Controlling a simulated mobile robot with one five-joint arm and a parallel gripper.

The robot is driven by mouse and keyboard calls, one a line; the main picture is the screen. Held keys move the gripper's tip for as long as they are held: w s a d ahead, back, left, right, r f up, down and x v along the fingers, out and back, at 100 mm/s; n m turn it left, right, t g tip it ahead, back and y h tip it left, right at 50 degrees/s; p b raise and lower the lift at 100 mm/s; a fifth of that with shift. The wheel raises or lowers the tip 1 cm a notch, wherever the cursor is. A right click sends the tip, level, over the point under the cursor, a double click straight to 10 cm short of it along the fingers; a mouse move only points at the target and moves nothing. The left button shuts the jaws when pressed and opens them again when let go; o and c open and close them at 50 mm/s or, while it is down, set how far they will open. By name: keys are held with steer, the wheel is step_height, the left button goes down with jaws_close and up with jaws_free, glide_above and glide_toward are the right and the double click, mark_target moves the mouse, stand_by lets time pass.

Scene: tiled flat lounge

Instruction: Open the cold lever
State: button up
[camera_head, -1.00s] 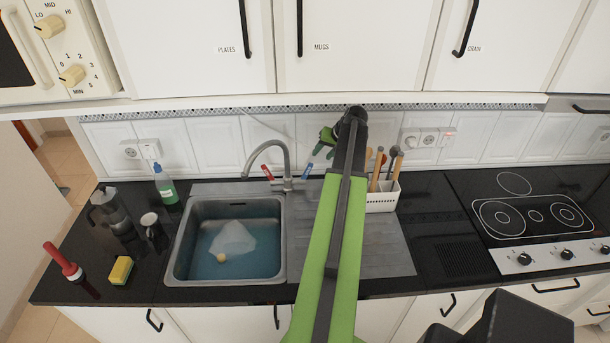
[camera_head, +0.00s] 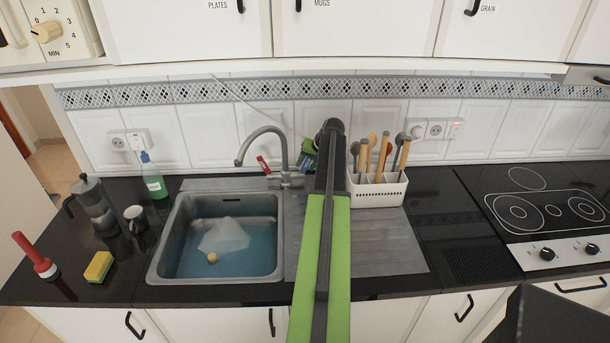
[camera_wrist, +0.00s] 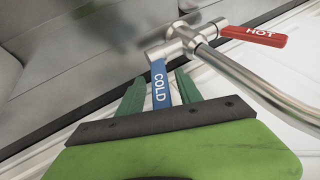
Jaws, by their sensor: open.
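The cold lever (camera_wrist: 159,84) is a blue handle marked COLD in the wrist view. It points down from the tap body toward my gripper (camera_wrist: 160,77). My gripper is open, with one green finger on each side of the lever. I cannot tell whether either finger touches it. The red hot lever (camera_wrist: 253,36) is on the tap's other side and also shows in the head view (camera_head: 263,165). The steel tap (camera_head: 262,133) arches over the sink. In the head view my gripper (camera_head: 303,155) and arm mostly hide the cold lever.
The sink (camera_head: 165,245) holds water, a whitish object and a small yellow ball. A white utensil rack (camera_head: 377,191) stands just right of my arm. The tiled wall is close behind.

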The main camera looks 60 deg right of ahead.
steer(key=shift+w+f, duration=0.15)
steer(key=shift+f, duration=0.05)
jaws_close()
stand_by(1.3)
